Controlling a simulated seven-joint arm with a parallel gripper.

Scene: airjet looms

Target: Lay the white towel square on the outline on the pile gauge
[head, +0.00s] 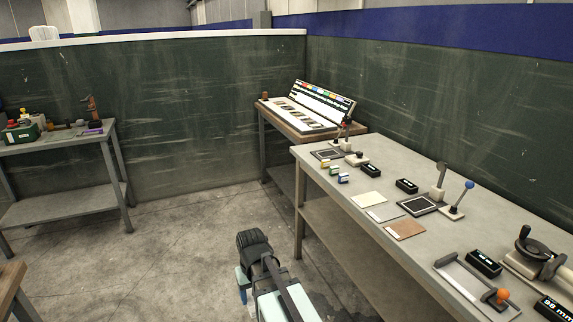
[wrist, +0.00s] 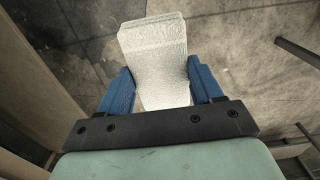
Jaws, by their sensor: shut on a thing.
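My gripper (wrist: 161,88) has its two blue fingers shut on the white towel (wrist: 153,42), one finger at each side. In the wrist view the towel is a folded, textured white pad that sticks out past the fingertips above the concrete floor. In the head view my gripper (head: 243,284) is low, over the floor left of the long bench, and I cannot make out the towel there. Which bench device is the pile gauge is not clear. One dark square plate (head: 417,206) with a pale outline lies mid-bench, and a similar plate (head: 326,154) lies at the far end.
The long grey bench (head: 341,201) holds flat cream, grey and brown pieces, black display boxes (head: 484,263), levers and a crank (head: 540,250). A sample board (head: 320,103) stands beyond it. A side table (head: 55,149) is at left. Floor between is clear.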

